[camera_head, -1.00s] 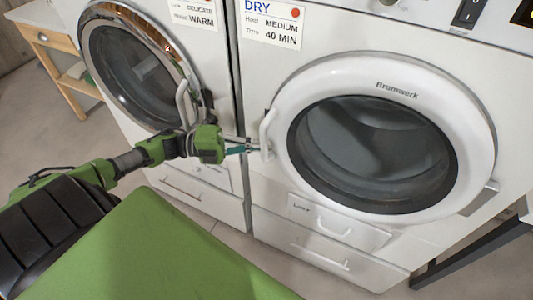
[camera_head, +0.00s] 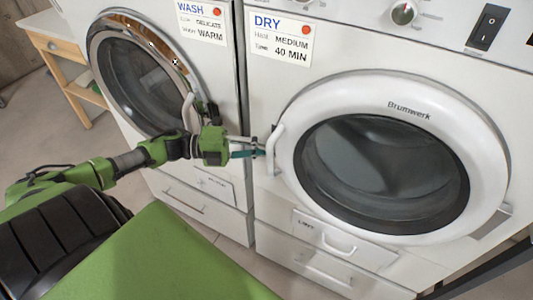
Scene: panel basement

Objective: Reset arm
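My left gripper (camera_head: 258,148) reaches in from the left, in front of the two machines. Its fingertips are at the white door handle (camera_head: 275,148) of the dryer, at the left edge of the round dryer door (camera_head: 410,112). I cannot tell whether the fingers touch the handle or are closed around it. The dryer door looks shut. My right gripper does not show.
The washer (camera_head: 145,75) with its round door stands left of the dryer, and its handle (camera_head: 188,108) is close behind my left wrist. Drawers (camera_head: 320,262) lie below the dryer door. A wooden table (camera_head: 58,42) stands at the far left.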

